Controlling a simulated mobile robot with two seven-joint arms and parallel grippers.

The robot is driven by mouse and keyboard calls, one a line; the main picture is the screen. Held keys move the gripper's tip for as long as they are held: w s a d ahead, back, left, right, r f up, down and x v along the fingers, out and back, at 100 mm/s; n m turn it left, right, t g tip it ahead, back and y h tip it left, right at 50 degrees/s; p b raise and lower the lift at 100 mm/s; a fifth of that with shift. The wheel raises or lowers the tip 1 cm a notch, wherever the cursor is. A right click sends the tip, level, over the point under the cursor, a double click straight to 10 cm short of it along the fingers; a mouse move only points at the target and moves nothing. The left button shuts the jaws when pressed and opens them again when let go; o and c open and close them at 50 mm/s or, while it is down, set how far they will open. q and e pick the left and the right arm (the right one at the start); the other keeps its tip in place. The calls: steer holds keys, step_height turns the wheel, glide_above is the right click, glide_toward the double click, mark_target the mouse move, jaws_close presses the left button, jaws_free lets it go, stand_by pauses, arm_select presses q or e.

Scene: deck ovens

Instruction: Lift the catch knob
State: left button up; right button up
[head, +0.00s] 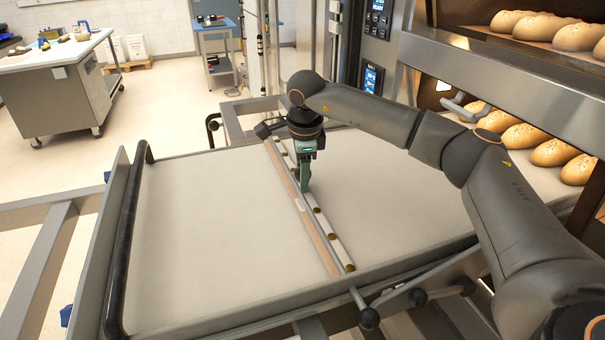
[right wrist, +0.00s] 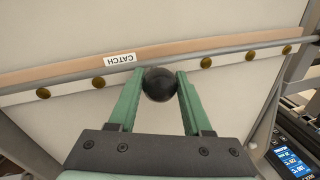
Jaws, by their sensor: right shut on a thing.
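The catch knob (right wrist: 159,84) is a dark round ball on the crossbar, just right of a white label reading CATCH (right wrist: 119,59) in the right wrist view. My right gripper (right wrist: 157,85) is shut on the knob, with one green finger on each side of it. In the head view my right gripper (head: 304,188) points down at the middle of the bar (head: 327,240), and it hides the knob there. My left gripper is not in view.
The bar lies across a pale loader surface (head: 205,235) with a dark handle (head: 125,240) at left. Black ball knobs (head: 369,318) stand at the near edge. Ovens with bread loaves (head: 555,152) are at right. Open floor and a work table (head: 55,85) lie at back left.

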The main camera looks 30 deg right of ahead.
jaws_close()
stand_by(0.6)
steer(key=shift+r, duration=0.1)
step_height(320, 180, up, 2)
steer(key=shift+p, duration=0.9)
steer(key=shift+w, duration=0.1)
steer(key=o, duration=0.9)
jaws_free()
steer(key=shift+o, duration=0.9)
step_height(320, 180, up, 12)
steer(key=s+a+b, duration=0.1)
steer(key=s, duration=0.1)
steer(key=shift+s, duration=0.2)
